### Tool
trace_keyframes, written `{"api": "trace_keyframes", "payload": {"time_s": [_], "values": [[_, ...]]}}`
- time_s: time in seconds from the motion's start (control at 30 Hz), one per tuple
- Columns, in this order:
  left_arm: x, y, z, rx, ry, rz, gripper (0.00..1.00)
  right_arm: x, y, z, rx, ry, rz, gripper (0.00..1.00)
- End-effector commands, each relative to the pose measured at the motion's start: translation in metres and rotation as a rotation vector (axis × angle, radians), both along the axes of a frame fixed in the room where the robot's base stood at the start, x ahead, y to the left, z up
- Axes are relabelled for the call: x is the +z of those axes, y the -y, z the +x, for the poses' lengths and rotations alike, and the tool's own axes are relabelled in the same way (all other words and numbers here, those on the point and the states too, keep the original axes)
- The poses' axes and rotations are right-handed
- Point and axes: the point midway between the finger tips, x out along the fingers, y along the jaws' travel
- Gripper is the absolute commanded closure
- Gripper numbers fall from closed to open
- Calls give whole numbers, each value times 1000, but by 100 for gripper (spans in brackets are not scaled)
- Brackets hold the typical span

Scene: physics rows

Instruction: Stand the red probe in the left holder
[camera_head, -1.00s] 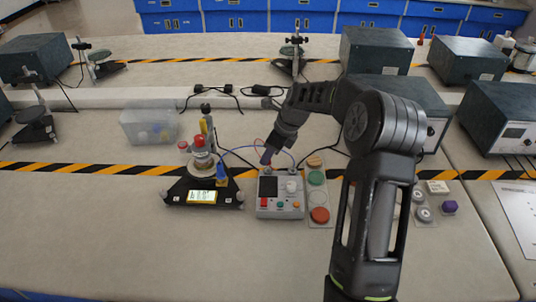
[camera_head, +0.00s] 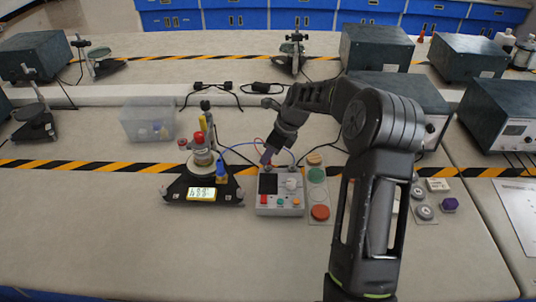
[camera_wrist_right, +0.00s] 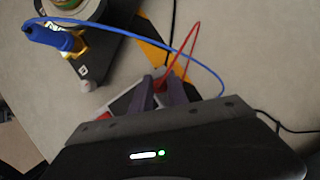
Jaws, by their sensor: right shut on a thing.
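My right gripper (camera_head: 267,157) is shut at the back left of the grey meter box (camera_head: 280,208). In the right wrist view, its fingers (camera_wrist_right: 163,92) close around a red piece with a red lead, which I take to be the red probe (camera_wrist_right: 160,80). The fingers and the box hide most of it. A black three-cornered stand (camera_head: 180,190) with a lit display is left of the box. A blue probe (camera_head: 221,172) stands at its right side in a yellow holder (camera_wrist_right: 78,45). A second yellow upright (camera_head: 204,122) rises behind the stand's red-capped middle. My left gripper is not in view.
A clear plastic bin (camera_head: 147,120) stands behind the stand. A strip of coloured round pads (camera_head: 318,195) lies right of the box. A blue lead (camera_wrist_right: 175,48) loops near my right gripper. The bench front is clear.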

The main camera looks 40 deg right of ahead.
Motion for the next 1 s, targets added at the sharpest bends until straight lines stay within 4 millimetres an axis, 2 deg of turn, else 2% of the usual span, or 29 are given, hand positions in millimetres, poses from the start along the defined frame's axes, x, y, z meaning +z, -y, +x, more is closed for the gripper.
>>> {"api": "trace_keyframes", "payload": {"time_s": [1.0], "values": [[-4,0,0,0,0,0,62,-8,0,0,1,0,0,100]]}}
